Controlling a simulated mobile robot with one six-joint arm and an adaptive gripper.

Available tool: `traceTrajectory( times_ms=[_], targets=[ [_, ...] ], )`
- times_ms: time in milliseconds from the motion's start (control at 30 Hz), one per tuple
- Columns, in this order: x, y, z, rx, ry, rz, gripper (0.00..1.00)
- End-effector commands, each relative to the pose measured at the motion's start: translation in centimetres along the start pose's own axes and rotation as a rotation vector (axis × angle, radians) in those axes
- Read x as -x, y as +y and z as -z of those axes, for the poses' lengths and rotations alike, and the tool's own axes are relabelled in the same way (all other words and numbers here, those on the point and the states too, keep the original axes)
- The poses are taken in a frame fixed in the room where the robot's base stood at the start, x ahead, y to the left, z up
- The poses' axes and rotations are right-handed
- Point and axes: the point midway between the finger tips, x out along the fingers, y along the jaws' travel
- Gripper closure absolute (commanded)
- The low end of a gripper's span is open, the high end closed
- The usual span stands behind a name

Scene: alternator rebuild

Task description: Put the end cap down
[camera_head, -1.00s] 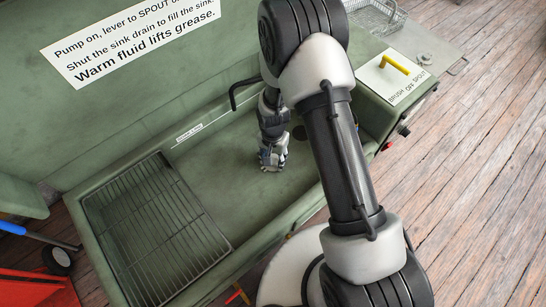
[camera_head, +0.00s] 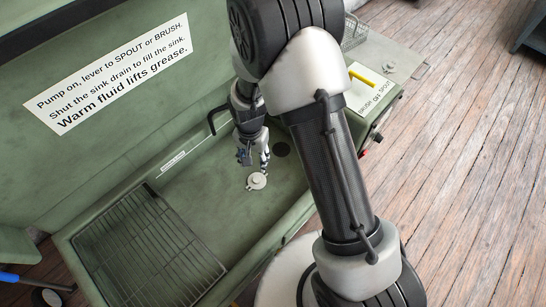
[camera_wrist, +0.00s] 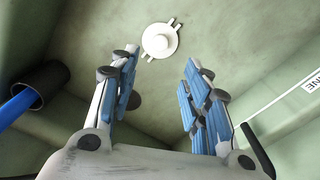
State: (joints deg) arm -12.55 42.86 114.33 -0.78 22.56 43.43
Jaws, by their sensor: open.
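The end cap (camera_head: 257,181) is a pale round disc with a raised hub and small side ears. It lies flat on the green sink floor, right of the wire rack. It also shows in the wrist view (camera_wrist: 159,41), beyond the fingertips and fully in sight. My gripper (camera_head: 254,161) is above the cap and apart from it. In the wrist view my gripper (camera_wrist: 161,65) has its two blue-padded fingers spread wide, with nothing between them.
A wire rack (camera_head: 150,250) covers the sink's left part. A dark round drain (camera_head: 281,149) lies behind the cap. A black bent spout (camera_head: 216,117) stands at the back wall. A lever panel (camera_head: 370,88) is at the right. A black-and-blue brush-like tool (camera_wrist: 40,85) shows at the wrist view's left.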

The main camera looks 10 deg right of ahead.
Motion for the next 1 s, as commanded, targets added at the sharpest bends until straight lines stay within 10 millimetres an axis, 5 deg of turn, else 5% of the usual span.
traceTrajectory(
  times_ms=[167,467,700,1000],
  targets=[
    [2.1,0.1,0.4,0.016,0.015,0.013,0.57],
    [16.7,4.2,0.0,0.162,0.119,0.079,0.57],
    [26.2,10.0,-4.1,0.303,0.224,0.11,0.57],
    [31.5,16.6,-10.8,0.46,0.352,0.115,0.57]
  ],
)
